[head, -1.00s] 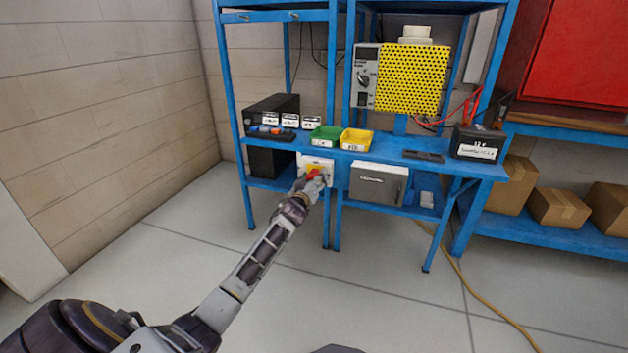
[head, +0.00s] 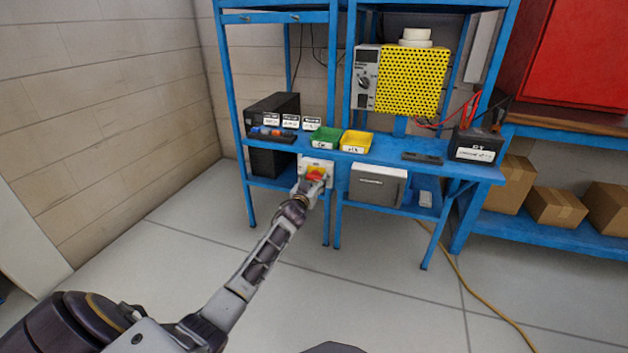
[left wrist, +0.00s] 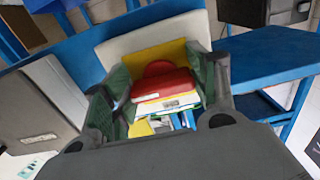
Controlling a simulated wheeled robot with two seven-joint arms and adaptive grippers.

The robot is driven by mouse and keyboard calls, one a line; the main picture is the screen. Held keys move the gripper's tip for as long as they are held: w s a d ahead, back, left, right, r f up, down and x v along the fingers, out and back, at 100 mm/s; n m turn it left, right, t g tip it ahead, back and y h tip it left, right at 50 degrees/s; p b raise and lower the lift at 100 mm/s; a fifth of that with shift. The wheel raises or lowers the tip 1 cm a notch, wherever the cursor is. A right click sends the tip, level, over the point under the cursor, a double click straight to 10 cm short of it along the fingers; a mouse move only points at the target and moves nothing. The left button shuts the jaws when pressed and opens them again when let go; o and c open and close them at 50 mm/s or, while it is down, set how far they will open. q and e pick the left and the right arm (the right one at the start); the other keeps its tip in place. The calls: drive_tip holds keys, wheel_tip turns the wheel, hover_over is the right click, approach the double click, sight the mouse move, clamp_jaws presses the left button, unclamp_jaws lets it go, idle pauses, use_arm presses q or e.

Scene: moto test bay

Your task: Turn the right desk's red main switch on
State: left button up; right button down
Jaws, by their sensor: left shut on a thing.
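The red main switch (head: 316,173) is a red handle on a yellow plate in a pale box, mounted at the front of the blue desk (head: 375,157) below its top. In the left wrist view the red handle (left wrist: 163,84) lies between my fingers, with the yellow plate (left wrist: 158,57) behind it. My left gripper (head: 313,184) is at the switch and shut on the red handle; it also shows in the left wrist view (left wrist: 165,98). My fingers partly hide the switch, so I cannot tell its exact position. My right gripper is in neither view.
On the desk are a green bin (head: 325,138), a yellow bin (head: 356,141) and a black labelled box (head: 478,145). A grey case (head: 378,185) stands on the lower shelf, right of the switch. Floor is open in front; a yellow cable (head: 480,295) lies at right.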

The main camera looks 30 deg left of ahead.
use_arm(q)
drive_tip(key=shift+f, duration=0.1)
drive_tip(key=o, duration=1)
drive_tip(key=shift+s, duration=0.2)
drive_tip(key=shift+v, duration=5.8)
